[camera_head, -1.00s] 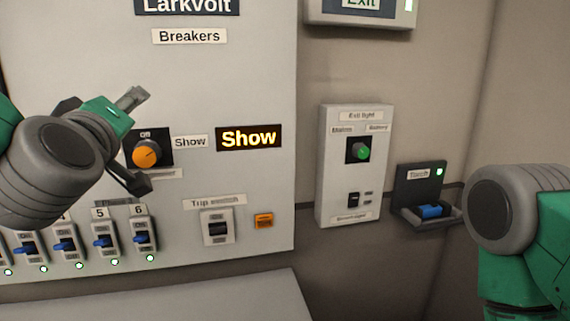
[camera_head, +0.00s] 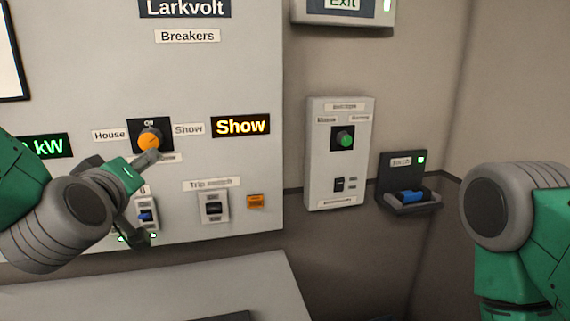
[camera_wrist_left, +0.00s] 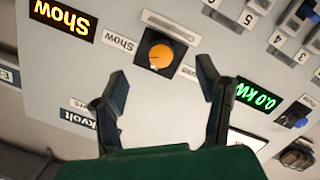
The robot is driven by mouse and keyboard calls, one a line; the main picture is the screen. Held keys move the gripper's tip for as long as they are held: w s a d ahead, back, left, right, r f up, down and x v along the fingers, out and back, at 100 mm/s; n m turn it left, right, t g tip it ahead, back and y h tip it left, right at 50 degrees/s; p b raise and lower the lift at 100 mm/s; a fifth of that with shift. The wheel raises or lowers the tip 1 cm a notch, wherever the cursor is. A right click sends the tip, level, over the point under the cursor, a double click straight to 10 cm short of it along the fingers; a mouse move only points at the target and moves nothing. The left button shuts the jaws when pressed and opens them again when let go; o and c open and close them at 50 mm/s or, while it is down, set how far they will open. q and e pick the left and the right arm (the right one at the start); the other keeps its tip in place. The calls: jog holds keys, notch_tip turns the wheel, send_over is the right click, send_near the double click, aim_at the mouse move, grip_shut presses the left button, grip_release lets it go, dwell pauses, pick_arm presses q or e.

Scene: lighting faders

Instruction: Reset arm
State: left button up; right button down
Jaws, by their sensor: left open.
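My left gripper (camera_head: 148,198) is open and empty in front of the breaker panel (camera_head: 250,60). In the left wrist view its spread fingers (camera_wrist_left: 162,74) point toward the orange selector knob (camera_wrist_left: 161,56), which appears just beyond the tips and apart from them. In the head view the orange knob (camera_head: 149,141) shows above the upper finger, between the House label (camera_head: 110,134) and the Show label (camera_head: 188,129). The display (camera_head: 240,126) is lit and reads Show. My right arm is at the right edge; its gripper is out of view.
A trip switch (camera_head: 214,208) and small orange button (camera_head: 255,201) sit right of my left gripper. It hides most of the breaker row. The exit light box (camera_head: 358,185) and torch holder (camera_head: 402,165) are on the wall further right. A grey surface (camera_head: 190,290) lies below.

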pick_arm(q)
jog(key=s+f+m+g+h, duration=0.15)
jog(key=s+f+g, duration=0.25)
jog(key=f, duration=1)
jog(key=s+f+m+g+h, duration=0.1)
jog(key=s+f+m+g, duration=0.3)
jog(key=f, duration=1.1)
jog(key=s+a+f+m+g, duration=0.1)
jog(key=s+f+g, duration=0.2)
jog(key=s+f, duration=0.45)
jog(key=s+a+f+m+g, duration=0.15)
jog(key=s+f, duration=0.35)
jog(key=s, duration=0.6)
jog(key=s+a+f+m+g, duration=0.1)
jog(key=s+a+f+g, duration=0.1)
jog(key=s+f+g, duration=0.5)
notch_tip(320, 180, down, 10)
jog(key=d+t+b, duration=0.1)
jog(key=t+b, duration=0.3)
jog(key=b, duration=0.7)
jog(key=shift+d+m+b, duration=0.35)
jog(key=shift+m+b, duration=0.05)
